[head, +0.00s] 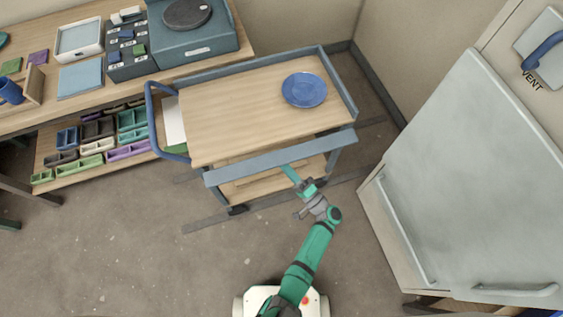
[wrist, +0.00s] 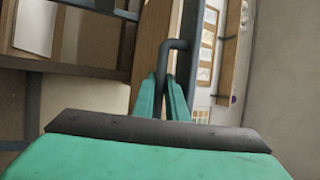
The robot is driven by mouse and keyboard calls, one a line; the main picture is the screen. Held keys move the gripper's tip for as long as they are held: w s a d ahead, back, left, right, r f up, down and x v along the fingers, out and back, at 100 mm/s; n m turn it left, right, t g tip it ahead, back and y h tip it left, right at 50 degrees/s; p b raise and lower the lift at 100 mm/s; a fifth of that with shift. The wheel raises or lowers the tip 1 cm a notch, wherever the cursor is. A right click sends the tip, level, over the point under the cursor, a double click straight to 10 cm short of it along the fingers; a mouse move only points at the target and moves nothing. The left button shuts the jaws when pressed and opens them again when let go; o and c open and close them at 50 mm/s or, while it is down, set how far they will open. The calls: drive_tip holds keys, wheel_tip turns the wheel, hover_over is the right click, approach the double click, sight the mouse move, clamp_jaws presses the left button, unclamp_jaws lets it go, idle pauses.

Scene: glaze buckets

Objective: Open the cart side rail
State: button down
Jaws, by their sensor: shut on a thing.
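The cart (head: 225,110) has a wood top and grey-blue rails. Its near side rail (head: 240,171) runs along the front edge, with a strip of wood showing between it and the top's surface. My gripper (head: 288,170) reaches this rail a little right of its middle. In the wrist view, my gripper's green fingers (wrist: 164,96) are shut on a dark bent handle (wrist: 174,46) beside the rail. The fingers hide the handle's lower part.
A blue plate (head: 304,90) lies on the cart top. A blue push handle (head: 150,115) is at the cart's left end. A large pale cabinet (head: 470,170) stands close on the right. The floor (head: 130,250) at front left is clear.

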drive_tip(key=shift+s+a+r+m+g+h, duration=0.2)
drive_tip(key=shift+s+r+m+g+h, duration=0.2)
drive_tip(key=shift+m+g+h, duration=0.3)
drive_tip(key=shift+r+g+h, duration=0.25)
drive_tip(key=shift+g+h, duration=0.05)
drive_tip(key=shift+g, duration=0.1)
drive_tip(key=shift+d, duration=0.1)
drive_tip(key=shift+w, duration=0.1)
drive_tip(key=c, duration=2)
unclamp_jaws()
drive_tip(key=shift+c, duration=0.2)
drive_tip(key=shift+d, duration=0.3)
drive_tip(key=v, duration=1)
drive_tip(key=shift+s, duration=0.4)
